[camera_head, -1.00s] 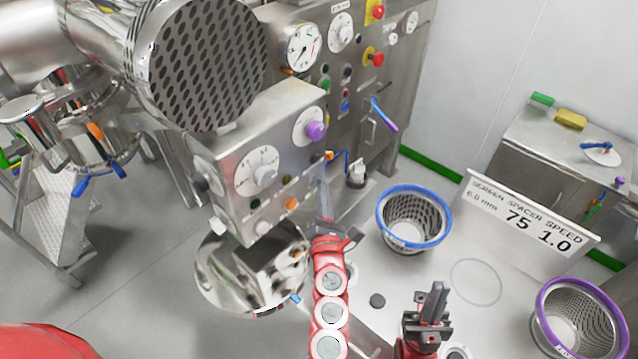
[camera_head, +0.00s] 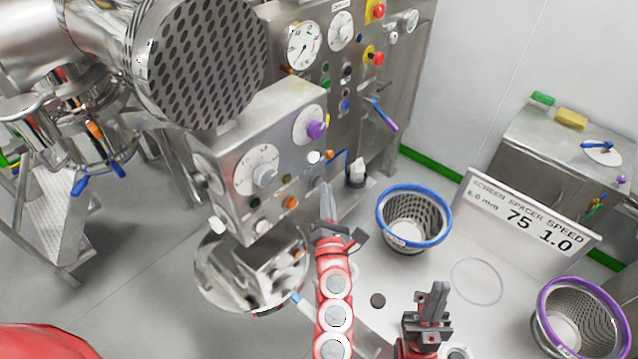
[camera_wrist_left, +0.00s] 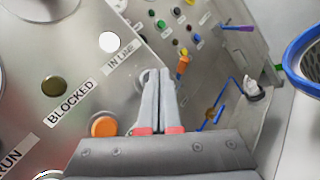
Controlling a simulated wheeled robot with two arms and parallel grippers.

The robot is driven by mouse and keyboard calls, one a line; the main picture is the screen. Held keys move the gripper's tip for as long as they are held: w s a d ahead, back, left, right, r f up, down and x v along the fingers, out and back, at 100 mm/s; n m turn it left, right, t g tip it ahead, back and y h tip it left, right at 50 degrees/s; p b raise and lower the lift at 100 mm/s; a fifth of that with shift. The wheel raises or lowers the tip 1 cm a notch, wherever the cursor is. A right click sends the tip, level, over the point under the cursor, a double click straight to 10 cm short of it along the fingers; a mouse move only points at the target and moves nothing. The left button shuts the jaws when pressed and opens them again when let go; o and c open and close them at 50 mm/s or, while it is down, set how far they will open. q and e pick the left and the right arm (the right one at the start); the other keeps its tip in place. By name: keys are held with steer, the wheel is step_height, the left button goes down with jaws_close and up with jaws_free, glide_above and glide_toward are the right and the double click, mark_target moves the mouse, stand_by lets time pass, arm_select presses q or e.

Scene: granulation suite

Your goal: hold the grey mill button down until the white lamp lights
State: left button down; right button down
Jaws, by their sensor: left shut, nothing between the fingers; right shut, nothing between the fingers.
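My left gripper (camera_head: 326,190) is shut and empty, its fingertips by the right edge of the steel control box (camera_head: 285,120). The shut fingers also show in the left wrist view (camera_wrist_left: 158,75). A round grey part, possibly the mill button, is mostly hidden behind the fingertips there; I cannot tell whether they touch it. The white lamp (camera_head: 314,157) looks bright; it also shows by the "IN LINE" label (camera_wrist_left: 109,42). An olive lamp (camera_wrist_left: 53,85) sits by "BLOCKED", and an orange round part (camera_wrist_left: 104,127) is nearby. My right gripper (camera_head: 438,290) is shut and empty over the bench.
A blue-rimmed screen basket (camera_head: 415,218) stands right of my left gripper. A purple-rimmed basket (camera_head: 580,320) is at lower right. A larger panel (camera_head: 350,85) with gauges and red buttons stands behind.

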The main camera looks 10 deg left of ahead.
arm_select(q)
steer(key=shift+s+d, duration=0.25)
steer(key=shift+d, duration=0.1)
steer(key=shift+s+d+b, duration=0.4)
steer(key=shift+s+d, duration=0.35)
steer(key=shift+d, duration=0.25)
steer(key=shift+s+d+b, duration=0.35)
steer(key=shift+s+d, duration=0.35)
steer(key=shift+d, duration=0.3)
